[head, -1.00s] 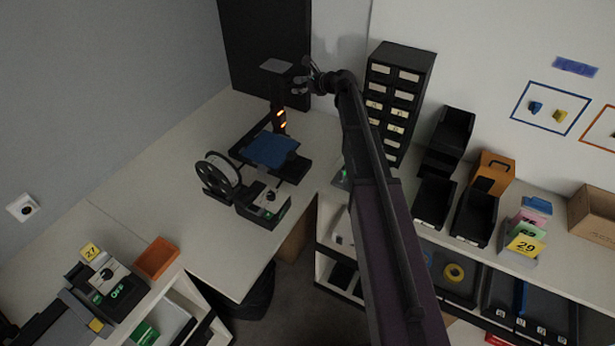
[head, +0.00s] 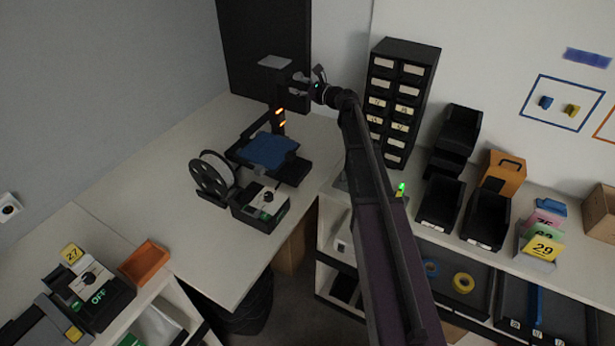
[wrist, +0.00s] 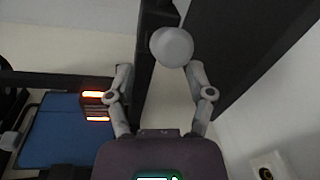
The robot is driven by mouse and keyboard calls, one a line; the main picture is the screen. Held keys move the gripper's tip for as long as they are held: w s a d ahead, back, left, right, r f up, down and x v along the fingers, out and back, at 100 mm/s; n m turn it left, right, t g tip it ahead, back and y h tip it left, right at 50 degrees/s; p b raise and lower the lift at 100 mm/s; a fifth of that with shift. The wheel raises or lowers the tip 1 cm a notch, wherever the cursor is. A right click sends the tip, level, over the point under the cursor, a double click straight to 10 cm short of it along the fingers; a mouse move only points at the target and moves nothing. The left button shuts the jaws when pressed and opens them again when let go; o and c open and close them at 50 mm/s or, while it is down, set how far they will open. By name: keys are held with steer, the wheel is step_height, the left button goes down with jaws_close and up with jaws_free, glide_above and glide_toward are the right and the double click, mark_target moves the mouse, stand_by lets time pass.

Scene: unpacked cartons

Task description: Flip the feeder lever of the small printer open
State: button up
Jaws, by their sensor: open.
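The small printer has a blue bed (head: 268,151), a dark upright column with two orange lights (head: 280,118) and a grey plate (head: 275,62) on top. My gripper (head: 298,84) is beside the column's upper part, to its right, with its fingers toward it. In the wrist view my gripper (wrist: 160,68) is open, its two fingers spread. A round grey knob (wrist: 171,46) lies just beyond the fingertips, nearer the right one. It looks like the end of the feeder lever; I cannot tell whether a finger touches it. The lever's arm is not clear in either view.
A filament spool (head: 212,176) and a control box with a dark knob (head: 262,207) stand in front of the printer. A dark panel (head: 245,45) is close behind the column. A drawer cabinet (head: 400,100) stands right of my wrist.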

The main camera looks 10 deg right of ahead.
steer(key=shift+s+d+f, duration=0.1)
steer(key=shift+s+d, duration=0.05)
steer(key=shift+s, duration=0.1)
steer(key=v, duration=1.3)
steer(key=s+a+f+n+g+h+b, duration=0.2)
steer(key=s+a+f+n+g+h, duration=0.2)
steer(key=s+a+f+n+g, duration=0.4)
steer(key=s+a+f+n, duration=0.3)
steer(key=s+f+n, duration=0.3)
steer(key=f, duration=0.1)
steer(key=shift+s+f+g, duration=0.35)
steer(key=shift+s+g, duration=0.05)
steer(key=s+d+f+n+g+h, duration=0.1)
steer(key=s+n+h, duration=0.3)
steer(key=s, duration=0.4)
steer(key=s+d+f+n+g+h, duration=0.2)
steer(key=s+f+n+g+h, duration=0.1)
steer(key=s+n, duration=0.3)
steer(key=shift+s+f+h, duration=0.5)
steer(key=shift+s+f, duration=0.35)
steer(key=shift+s, duration=0.05)
